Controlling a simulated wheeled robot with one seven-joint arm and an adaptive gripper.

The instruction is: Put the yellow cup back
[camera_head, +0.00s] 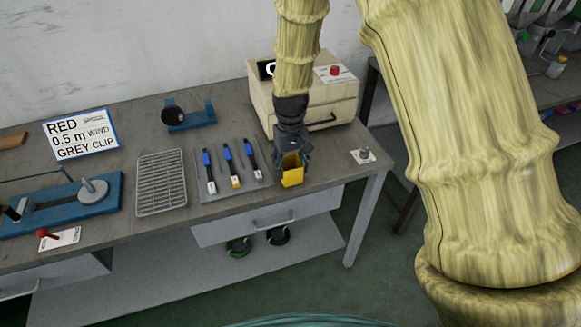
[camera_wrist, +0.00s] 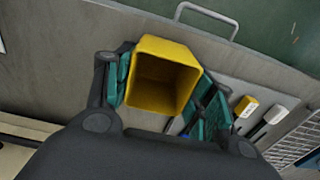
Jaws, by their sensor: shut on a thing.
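The yellow cup (camera_head: 292,172) is a small square-mouthed cup near the front right edge of the grey workbench. My gripper (camera_head: 293,155) is shut on it, with the arm coming down from above. In the wrist view the cup (camera_wrist: 160,82) sits between the green-padded fingers of my gripper (camera_wrist: 165,90). Its open mouth faces the camera and the inside looks empty. I cannot tell whether its base touches the bench.
Several blue-and-black tools (camera_head: 229,164) lie on a grey mat left of the cup. A wire rack (camera_head: 161,182) lies further left. A beige box with a red button (camera_head: 335,71) stands behind. A small metal piece on a white card (camera_head: 363,156) is at right.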

